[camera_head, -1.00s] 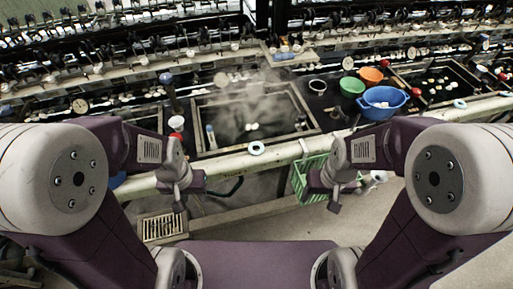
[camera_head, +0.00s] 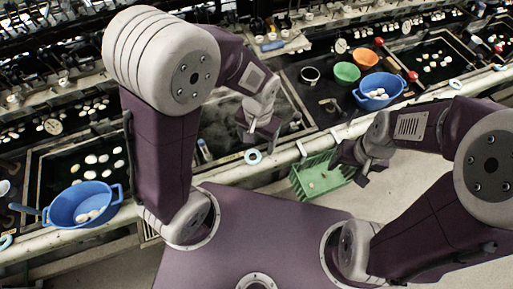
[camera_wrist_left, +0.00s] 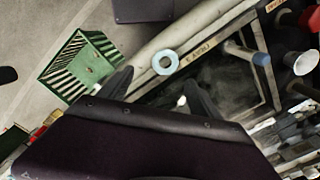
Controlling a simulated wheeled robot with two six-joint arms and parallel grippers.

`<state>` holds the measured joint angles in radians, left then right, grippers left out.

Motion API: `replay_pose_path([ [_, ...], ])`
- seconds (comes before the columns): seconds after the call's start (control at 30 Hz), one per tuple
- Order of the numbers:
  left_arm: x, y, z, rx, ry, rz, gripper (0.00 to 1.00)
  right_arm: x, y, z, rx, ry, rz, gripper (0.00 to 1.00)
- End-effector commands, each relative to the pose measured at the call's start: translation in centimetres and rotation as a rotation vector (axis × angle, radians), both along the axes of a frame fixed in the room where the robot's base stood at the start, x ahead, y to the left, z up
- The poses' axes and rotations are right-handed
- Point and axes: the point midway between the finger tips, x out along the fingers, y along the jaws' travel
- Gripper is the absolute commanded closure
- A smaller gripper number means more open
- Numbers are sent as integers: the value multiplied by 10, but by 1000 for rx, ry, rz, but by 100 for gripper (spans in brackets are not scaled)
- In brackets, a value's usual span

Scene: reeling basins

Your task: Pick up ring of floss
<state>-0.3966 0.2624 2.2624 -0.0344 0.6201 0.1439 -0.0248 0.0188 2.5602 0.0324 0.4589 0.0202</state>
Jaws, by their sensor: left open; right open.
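A small pale-blue ring of floss (camera_head: 253,157) lies on the front rail of the middle basin. In the left wrist view the same ring (camera_wrist_left: 157,64) sits on the pale rail, just beyond the fingertips. My left gripper (camera_head: 259,133) is open and empty, above and a little beyond the ring in the head view. Its two dark fingers (camera_wrist_left: 157,85) are spread apart in the wrist view. My right gripper (camera_head: 362,167) is open and empty, in front of the rail beside the green crate. Similar rings lie farther right (camera_head: 455,84) and at the far left edge (camera_head: 6,241).
A green crate (camera_head: 318,187) hangs below the rail. Dark water basins (camera_head: 215,129) lie behind it. A blue colander (camera_head: 65,209) with cocoons stands at left; another blue bowl (camera_head: 368,101), an orange bowl (camera_head: 363,57) and a green bowl (camera_head: 345,73) stand at right.

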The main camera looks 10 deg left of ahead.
Motion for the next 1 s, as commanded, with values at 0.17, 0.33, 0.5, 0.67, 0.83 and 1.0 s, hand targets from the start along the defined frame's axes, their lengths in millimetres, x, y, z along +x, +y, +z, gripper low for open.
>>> replay_pose_path([
  [0.17, -1, 2, -25, 2, 6, 1, 27, 0, 0, -4, 0, 0, 0, 38],
  [0.33, 1, 2, -40, 0, 1, 2, 27, 0, 0, -5, 0, 0, 0, 38],
  [0.5, 3, 4, -53, 1, 4, 3, 27, 0, 0, -5, 0, 0, 0, 38],
  [0.67, 7, 7, -83, 1, 4, 2, 27, 0, 0, -7, 0, 0, 0, 38],
  [0.83, 8, 7, -92, 0, 0, 2, 27, 0, 0, -7, 0, 0, 0, 38],
  [1.0, 8, 7, -92, -1, -1, 2, 32, 0, 0, -7, 0, 0, 0, 38],
])
